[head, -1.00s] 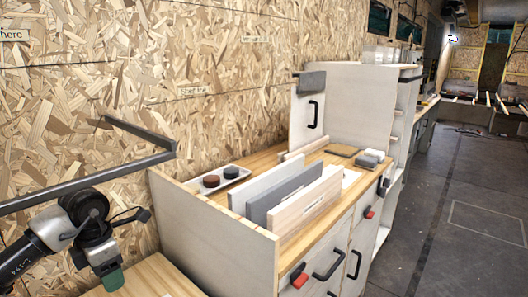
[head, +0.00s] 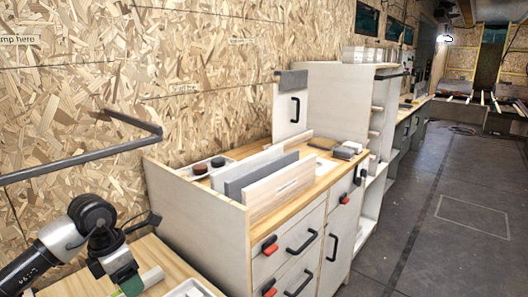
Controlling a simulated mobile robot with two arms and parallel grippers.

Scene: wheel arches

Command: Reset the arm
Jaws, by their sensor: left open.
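My left arm comes in from the lower left of the head view, in dark grey and white links. My left gripper (head: 126,277), with a green part at its lower end, hangs above the near wooden worktop (head: 75,288). It is open, with nothing seen between its jaws; its tips are near the bottom edge of the picture. My right gripper is not in view.
A pale cabinet (head: 195,213) stands right of my left gripper, bearing upright panels (head: 288,183) and a white tray (head: 197,172) with dark round pieces. A grey metal bar (head: 80,161) juts above my arm. A white tray (head: 190,289) lies close right. The right floor is open.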

